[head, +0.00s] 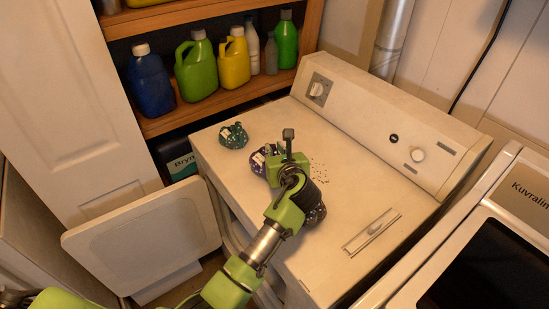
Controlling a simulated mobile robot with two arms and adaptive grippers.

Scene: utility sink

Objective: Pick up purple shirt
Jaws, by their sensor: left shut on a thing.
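The purple shirt (257,161) is a small crumpled bundle on the white top of the washing machine (350,160). My left gripper (276,166) is over it and shut on it, and covers much of it. Whether the shirt is clear of the surface cannot be told. My right gripper is not in view.
A crumpled teal cloth (233,136) lies to the left on the machine top. A dark crumpled cloth (317,214) lies partly behind my arm. An open white door (145,235) stands at the machine's front. Bottles (197,70) fill the wooden shelf behind.

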